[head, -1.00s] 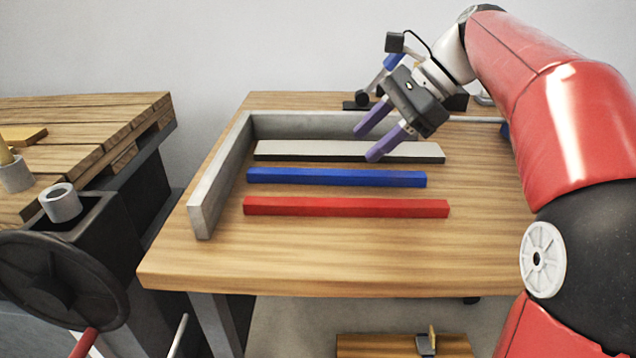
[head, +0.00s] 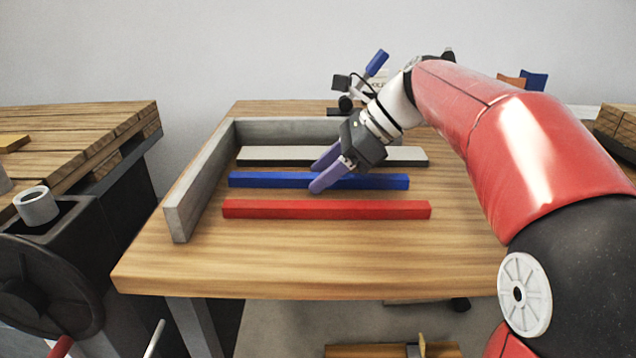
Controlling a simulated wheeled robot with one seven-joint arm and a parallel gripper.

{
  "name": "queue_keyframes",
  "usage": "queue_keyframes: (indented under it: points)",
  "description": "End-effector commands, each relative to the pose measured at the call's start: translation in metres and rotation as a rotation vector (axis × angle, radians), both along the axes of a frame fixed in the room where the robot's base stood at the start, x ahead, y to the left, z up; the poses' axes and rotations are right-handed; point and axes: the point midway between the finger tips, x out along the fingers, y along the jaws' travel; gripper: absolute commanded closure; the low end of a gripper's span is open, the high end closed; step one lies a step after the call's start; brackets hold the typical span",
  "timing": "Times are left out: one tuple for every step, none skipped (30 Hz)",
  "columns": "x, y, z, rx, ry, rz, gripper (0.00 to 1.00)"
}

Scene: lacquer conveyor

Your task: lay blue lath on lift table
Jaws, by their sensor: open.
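The blue lath (head: 260,180) lies flat on the wooden table (head: 300,250), between a red lath (head: 290,209) in front and a pale grey lath with a dark front face (head: 275,156) behind. My gripper (head: 317,178) is open and empty, with purple fingers pointing down and to the left. In the picture its fingers overlap the middle of the blue lath and hide part of it. I cannot tell whether the fingers touch the lath or hover above it. I cannot tell which surface is the lift table.
A grey L-shaped fence (head: 200,190) bounds the table's left and back edges. A slatted wooden bench (head: 80,135) stands at the left, with a black machine and handwheel (head: 45,285) before it. The table's front is clear. A small wooden surface (head: 370,351) shows low at the bottom.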

Motion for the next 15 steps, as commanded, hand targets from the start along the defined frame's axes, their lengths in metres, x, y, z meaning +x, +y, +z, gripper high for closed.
queue_keyframes:
  points:
    - [-0.0001, 0.0001, 0.0001, 0.000, 0.000, 0.000, 0.55]
    - [0.0000, 0.0001, 0.0003, 0.000, 0.000, 0.000, 0.55]
    - [0.0000, 0.0001, 0.0004, 0.000, 0.000, 0.000, 0.55]
    - [0.0000, 0.0000, 0.0004, 0.000, -0.001, 0.001, 0.55]
    - [0.0000, 0.0000, 0.0004, 0.000, -0.001, 0.001, 0.55]
    - [0.0000, -0.0001, 0.0005, 0.000, -0.001, 0.001, 0.60]
    - [0.0000, -0.0001, 0.0005, 0.000, -0.001, 0.001, 0.64]
    - [0.0000, -0.0001, 0.0005, 0.000, -0.001, 0.001, 0.68]
    - [0.0000, -0.0001, 0.0006, 0.000, -0.001, 0.001, 0.73]
    - [0.0000, -0.0001, 0.0006, 0.000, -0.001, 0.001, 0.77]
    - [0.0000, -0.0001, 0.0006, 0.000, -0.001, 0.001, 0.81]
    - [0.0000, -0.0001, 0.0006, 0.000, -0.001, 0.001, 0.86]
    - [0.0000, -0.0001, 0.0006, 0.000, -0.001, 0.001, 0.90]
    - [0.0000, -0.0002, 0.0006, 0.000, -0.001, 0.001, 0.94]
    - [0.0001, -0.0002, 0.0006, 0.000, -0.001, 0.001, 0.99]
